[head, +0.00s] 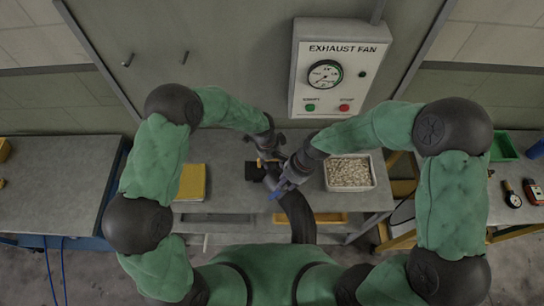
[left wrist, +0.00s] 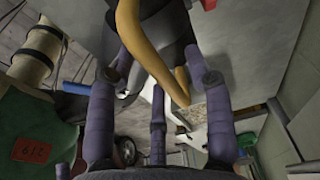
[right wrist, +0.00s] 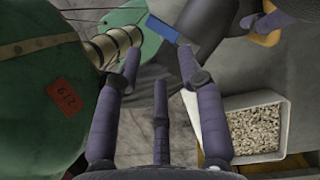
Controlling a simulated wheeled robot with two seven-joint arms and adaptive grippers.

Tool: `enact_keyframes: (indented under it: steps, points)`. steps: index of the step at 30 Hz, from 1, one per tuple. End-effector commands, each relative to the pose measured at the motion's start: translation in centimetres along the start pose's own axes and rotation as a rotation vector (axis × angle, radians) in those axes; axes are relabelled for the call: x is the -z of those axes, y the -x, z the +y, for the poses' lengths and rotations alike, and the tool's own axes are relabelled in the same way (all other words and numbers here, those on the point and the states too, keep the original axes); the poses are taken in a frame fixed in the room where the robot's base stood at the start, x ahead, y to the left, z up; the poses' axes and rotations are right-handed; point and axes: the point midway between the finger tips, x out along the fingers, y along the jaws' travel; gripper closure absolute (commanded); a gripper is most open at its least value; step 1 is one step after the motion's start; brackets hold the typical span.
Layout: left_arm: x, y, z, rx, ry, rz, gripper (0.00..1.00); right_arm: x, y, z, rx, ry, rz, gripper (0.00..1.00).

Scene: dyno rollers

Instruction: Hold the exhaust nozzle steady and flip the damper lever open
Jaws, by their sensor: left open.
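The exhaust nozzle is a dark piece on a thick black hose (head: 298,215) above the bench's front edge. It also shows in the right wrist view (right wrist: 208,25). Its orange handle (left wrist: 142,50) passes between the fingertips of my left gripper (left wrist: 162,60), which is open and not closed on it. The blue damper lever (right wrist: 163,28) sticks out from the nozzle's side; in the head view it (head: 276,193) is low beside my right gripper (head: 280,184). My right gripper (right wrist: 160,56) is open, with the lever just beyond its fingertips. Contact cannot be told.
A white tray of pale pellets (head: 350,186) stands on the bench right of the nozzle. A yellow item (head: 191,182) lies to the left. The exhaust fan panel (head: 335,65), with gauge and green and red buttons, hangs on the wall behind.

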Motion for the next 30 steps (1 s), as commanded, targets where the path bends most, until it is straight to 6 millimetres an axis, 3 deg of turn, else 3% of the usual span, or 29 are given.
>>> enact_keyframes:
  steps: [8,12,14,17,22,26,30]
  points:
    - [0.00,-0.10,0.00,0.000,0.000,0.000,0.48,0.00,0.00,0.00,0.000,0.000,0.000,0.61]
    - [0.00,-0.09,0.00,0.000,0.000,0.000,0.88,0.00,0.00,0.00,0.000,0.000,0.000,0.61]
    - [0.00,-0.08,0.00,0.000,0.000,0.000,1.00,0.00,0.00,0.00,0.000,0.000,0.000,0.61]
    - [0.00,-0.08,0.00,0.000,0.000,0.000,1.00,0.00,0.00,0.00,0.000,0.000,0.000,0.61]
    - [0.00,-0.08,-0.01,0.000,0.000,0.000,1.00,-0.02,-0.04,0.03,0.001,0.032,0.008,1.00]
    - [0.00,-0.08,-0.01,0.000,0.000,0.000,1.00,-0.02,-0.20,0.09,0.003,0.172,0.042,1.00]
    - [0.00,-0.08,0.00,0.000,0.000,0.000,1.00,-0.16,-0.43,-0.09,0.008,0.454,0.106,1.00]
